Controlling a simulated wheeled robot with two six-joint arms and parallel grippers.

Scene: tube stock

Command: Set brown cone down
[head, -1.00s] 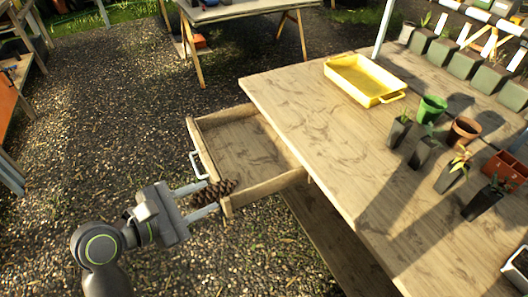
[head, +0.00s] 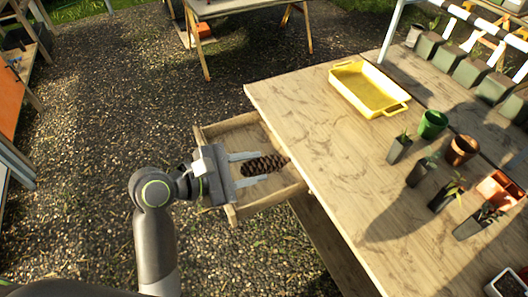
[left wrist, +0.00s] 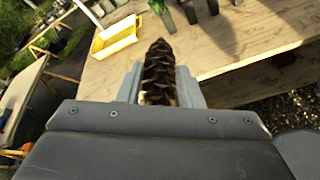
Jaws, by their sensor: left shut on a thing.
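The brown cone (head: 264,165) is a scaly pine cone held between the fingers of my left gripper (head: 246,170). In the head view it appears over the open wooden drawer (head: 219,129), near the table edge. The left wrist view shows the cone (left wrist: 158,75) between the two grey fingers, pointing away from the palm. My left gripper is shut on it. I cannot tell how high the cone is above the drawer floor. The gripper body covers part of the drawer's front. My right gripper is not in view.
The wooden table (head: 330,160) is right of the drawer, its near left part bare. A yellow tray (head: 349,101) sits at its back. Several potted seedlings, a green pot (head: 432,124) and a brown pot (head: 461,150) stand on the right. Gravel lies around the drawer.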

